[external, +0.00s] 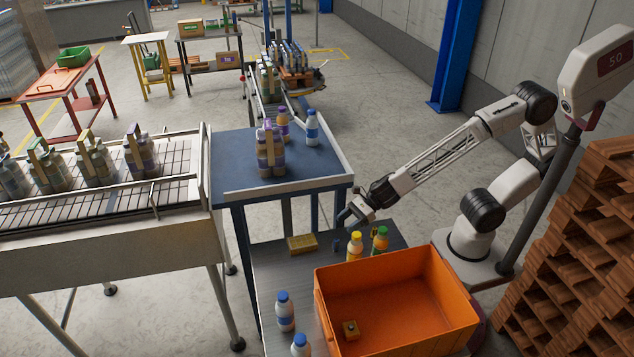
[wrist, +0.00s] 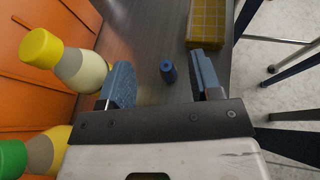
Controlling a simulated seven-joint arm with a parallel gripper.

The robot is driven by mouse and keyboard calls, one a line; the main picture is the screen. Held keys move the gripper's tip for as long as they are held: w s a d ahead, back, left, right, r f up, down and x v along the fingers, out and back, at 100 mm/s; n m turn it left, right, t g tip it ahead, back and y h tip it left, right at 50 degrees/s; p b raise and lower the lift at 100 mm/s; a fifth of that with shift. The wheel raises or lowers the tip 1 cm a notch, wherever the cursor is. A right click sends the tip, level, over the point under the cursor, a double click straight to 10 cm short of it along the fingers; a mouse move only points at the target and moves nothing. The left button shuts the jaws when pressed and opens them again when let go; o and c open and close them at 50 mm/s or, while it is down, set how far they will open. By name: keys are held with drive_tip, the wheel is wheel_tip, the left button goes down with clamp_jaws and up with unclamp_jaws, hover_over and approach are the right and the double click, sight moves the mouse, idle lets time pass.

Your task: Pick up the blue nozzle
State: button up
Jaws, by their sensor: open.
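The blue nozzle (wrist: 168,72) is a small dark blue cylinder standing on the grey metal table (wrist: 150,40). In the wrist view it appears between the two fingers, nearer the right one, with space on both sides. In the external view the nozzle (external: 336,245) is a tiny dark shape just below my gripper (external: 345,219). My gripper, also in the wrist view (wrist: 161,76), is open and empty above the table, with its fingers pointing down. I cannot tell the exact height of the fingertips over the nozzle.
A yellow-capped bottle (external: 355,246) and a green-capped bottle (external: 380,240) stand close to the gripper. A yellow box (external: 302,244) lies left of the nozzle. Two blue-capped bottles (external: 285,311) stand further forward.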

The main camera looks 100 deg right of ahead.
sight(337, 242)
drive_tip(key=shift+f, duration=0.1)
drive_tip(key=shift+f, duration=3.4)
drive_tip(key=shift+x, duration=2.5)
drive_tip(key=c, duration=1)
drive_tip(key=shift+r, duration=0.15)
drive_tip(key=shift+r, duration=4.95)
